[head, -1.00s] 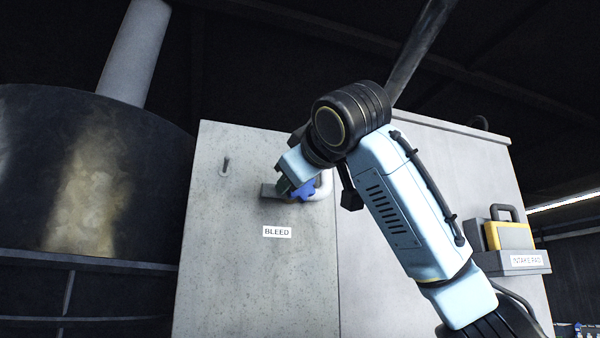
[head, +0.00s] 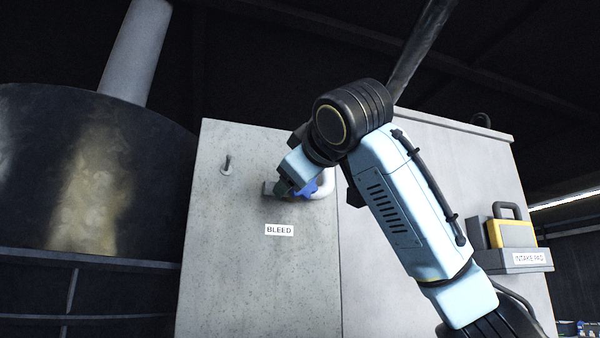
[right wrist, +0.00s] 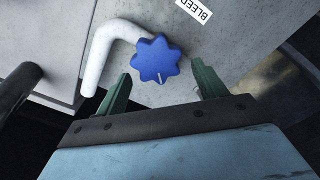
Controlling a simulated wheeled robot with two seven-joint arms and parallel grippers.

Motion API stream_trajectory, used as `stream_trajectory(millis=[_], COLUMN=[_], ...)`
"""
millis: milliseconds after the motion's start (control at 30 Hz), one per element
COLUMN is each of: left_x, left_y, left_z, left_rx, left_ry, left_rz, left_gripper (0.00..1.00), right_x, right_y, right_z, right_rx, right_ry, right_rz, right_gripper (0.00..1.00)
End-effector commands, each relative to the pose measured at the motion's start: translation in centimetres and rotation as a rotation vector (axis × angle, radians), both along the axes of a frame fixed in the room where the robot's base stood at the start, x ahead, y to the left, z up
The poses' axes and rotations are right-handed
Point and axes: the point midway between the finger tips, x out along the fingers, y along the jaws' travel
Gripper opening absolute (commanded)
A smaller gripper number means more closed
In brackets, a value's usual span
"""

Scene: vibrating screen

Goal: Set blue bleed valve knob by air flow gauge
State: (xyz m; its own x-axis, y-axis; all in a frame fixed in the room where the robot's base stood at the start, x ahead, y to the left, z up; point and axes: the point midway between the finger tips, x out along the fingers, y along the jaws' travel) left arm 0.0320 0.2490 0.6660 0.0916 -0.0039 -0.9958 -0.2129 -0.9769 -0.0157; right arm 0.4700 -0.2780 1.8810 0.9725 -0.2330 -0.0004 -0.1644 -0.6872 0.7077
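The blue bleed valve knob (head: 308,188) is on the grey panel above the BLEED label (head: 279,230), partly hidden by my right gripper (head: 288,187) in the head view. In the right wrist view the lobed knob (right wrist: 157,60) faces me, with a white mark near its lower edge. My right gripper (right wrist: 161,72) is open. Its two green fingers stand apart on either side of the knob, with visible gaps; whether the tips reach its depth I cannot tell. The air flow gauge and my left gripper are not in view.
A pale bent pipe (right wrist: 97,65) runs beside the knob. A small peg (head: 227,165) sticks out of the panel to the left. An intake pad shelf (head: 520,262) with a yellow and grey case is at the right. A large dark drum (head: 85,180) stands left.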

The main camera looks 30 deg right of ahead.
Motion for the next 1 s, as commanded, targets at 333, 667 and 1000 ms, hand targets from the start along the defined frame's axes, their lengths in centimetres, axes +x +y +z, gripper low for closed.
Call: stream_trajectory(millis=[333, 667, 1000], left_x=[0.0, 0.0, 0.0], left_y=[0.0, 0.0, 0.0], left_z=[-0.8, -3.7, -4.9], left_rx=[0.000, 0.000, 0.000], left_ry=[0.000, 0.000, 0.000], left_rz=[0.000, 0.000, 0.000], left_gripper=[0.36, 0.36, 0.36], right_x=[-1.4, -8.4, -12.8], right_y=[0.4, 2.1, 3.1], right_z=[-0.1, -0.3, -0.1], right_rx=[0.000, -0.001, 0.000], right_ry=[-0.002, -0.004, -0.001], right_rz=[0.001, 0.003, 0.001], right_gripper=[0.70, 0.70, 0.70])
